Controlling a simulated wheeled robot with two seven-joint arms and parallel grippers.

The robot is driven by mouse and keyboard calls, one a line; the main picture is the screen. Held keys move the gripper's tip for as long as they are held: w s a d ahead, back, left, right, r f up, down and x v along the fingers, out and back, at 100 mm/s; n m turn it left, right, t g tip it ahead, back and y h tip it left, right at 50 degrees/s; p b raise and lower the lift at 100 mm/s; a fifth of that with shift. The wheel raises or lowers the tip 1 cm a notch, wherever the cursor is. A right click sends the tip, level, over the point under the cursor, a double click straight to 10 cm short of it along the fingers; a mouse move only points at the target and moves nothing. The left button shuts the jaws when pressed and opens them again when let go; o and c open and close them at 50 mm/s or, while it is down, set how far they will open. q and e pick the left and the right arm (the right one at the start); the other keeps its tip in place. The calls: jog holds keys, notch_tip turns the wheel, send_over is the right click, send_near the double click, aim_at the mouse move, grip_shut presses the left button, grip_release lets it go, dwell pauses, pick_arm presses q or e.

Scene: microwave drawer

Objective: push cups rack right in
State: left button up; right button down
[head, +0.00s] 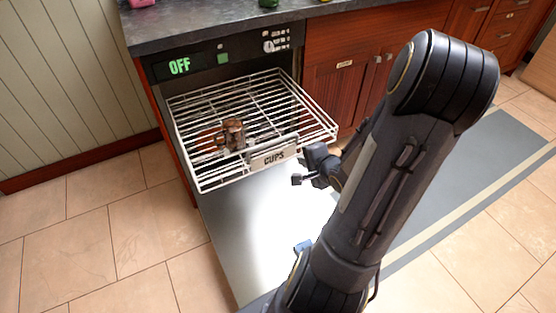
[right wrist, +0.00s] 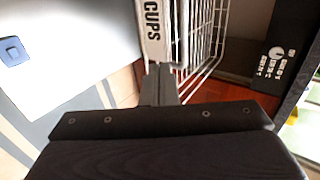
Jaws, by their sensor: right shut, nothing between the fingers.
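The cups rack (head: 210,179) is a white wire rack pulled out of the dishwasher, above its lowered door (head: 225,235). Its front bears a label plate (head: 273,157) reading CUPS. A brown patterned mug (head: 233,134) stands in the rack. My right gripper (head: 298,180) is shut and empty, just in front of the rack's front right part, near the label. In the right wrist view the fingers (right wrist: 158,85) are together at the lower end of the CUPS label plate (right wrist: 153,30); I cannot tell whether they touch it. My left gripper is not in view.
The dishwasher panel (head: 222,54) reads OFF. A dark counter (head: 200,27) runs above it, with red-brown wooden cabinets (head: 335,88) on the right. A grey mat (head: 480,160) lies on the tiled floor. Open tiled floor lies left of the door.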

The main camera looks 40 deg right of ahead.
jog(key=b, duration=0.5)
send_near(285, 147)
notch_tip(285, 147, down, 2)
jog(key=a, duration=0.2)
pick_arm(q)
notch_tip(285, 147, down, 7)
jog(key=b, duration=0.1)
pick_arm(e)
jog(key=w, duration=0.3)
jog(key=w+d+r, duration=0.1)
jog(key=shift+w, duration=0.35)
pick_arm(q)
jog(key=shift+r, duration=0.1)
pick_arm(e)
jog(key=shift+d, duration=0.1)
